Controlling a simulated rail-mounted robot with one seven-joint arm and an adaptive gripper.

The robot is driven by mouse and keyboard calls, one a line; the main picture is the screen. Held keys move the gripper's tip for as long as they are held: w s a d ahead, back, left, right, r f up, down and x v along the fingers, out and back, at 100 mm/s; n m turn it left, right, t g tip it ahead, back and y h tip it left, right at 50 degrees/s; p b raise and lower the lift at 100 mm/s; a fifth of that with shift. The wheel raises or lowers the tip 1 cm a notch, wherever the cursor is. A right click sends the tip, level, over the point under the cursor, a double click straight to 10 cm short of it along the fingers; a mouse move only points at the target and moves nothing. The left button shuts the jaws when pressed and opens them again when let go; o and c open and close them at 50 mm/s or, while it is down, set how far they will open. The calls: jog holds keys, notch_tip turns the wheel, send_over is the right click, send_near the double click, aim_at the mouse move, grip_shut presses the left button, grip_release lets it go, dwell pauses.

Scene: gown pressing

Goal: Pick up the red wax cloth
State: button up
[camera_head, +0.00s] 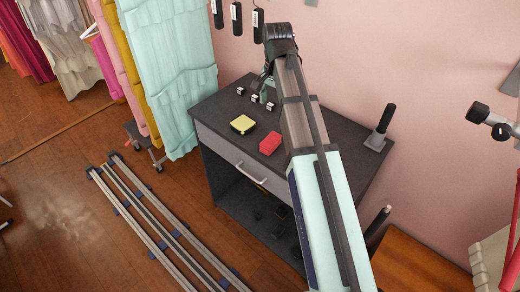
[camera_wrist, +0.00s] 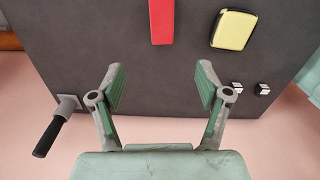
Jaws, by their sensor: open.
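The red wax cloth (camera_head: 270,143) is a small red block lying on the dark top of the cabinet (camera_head: 216,104), just left of my arm in the head view. In the wrist view the red cloth (camera_wrist: 162,20) shows at the top edge, partly cut off by the frame. My gripper (camera_wrist: 160,85) is open and empty, with its two green-padded fingers spread apart. The cloth lies beyond the fingertips, roughly in line with the gap between them. In the head view my gripper is mostly hidden behind my arm, towards the back of the cabinet.
A yellow pad (camera_head: 242,124) lies left of the cloth, and also shows in the wrist view (camera_wrist: 233,30). Several small black-and-white blocks (camera_head: 254,98) stand near the back. A black-handled holder (camera_head: 381,128) stands at the right. Hanging garments (camera_head: 170,70) are close on the left.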

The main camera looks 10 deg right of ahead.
jog(key=p, duration=0.3)
send_over(271, 139)
jog(key=f, duration=1.1)
jog(key=shift+d+f, duration=0.3)
jog(key=shift+f, duration=0.05)
jog(key=shift+s+a+f+p, duration=0.15)
jog(key=shift+f+p, duration=0.4)
jog(key=shift+f, duration=0.8)
jog(key=shift+w+a+f+p, duration=0.15)
jog(key=shift+f+p, duration=0.35)
jog(key=shift+f, duration=0.85)
jog(key=shift+s, duration=0.1)
jog(key=c, duration=1.2)
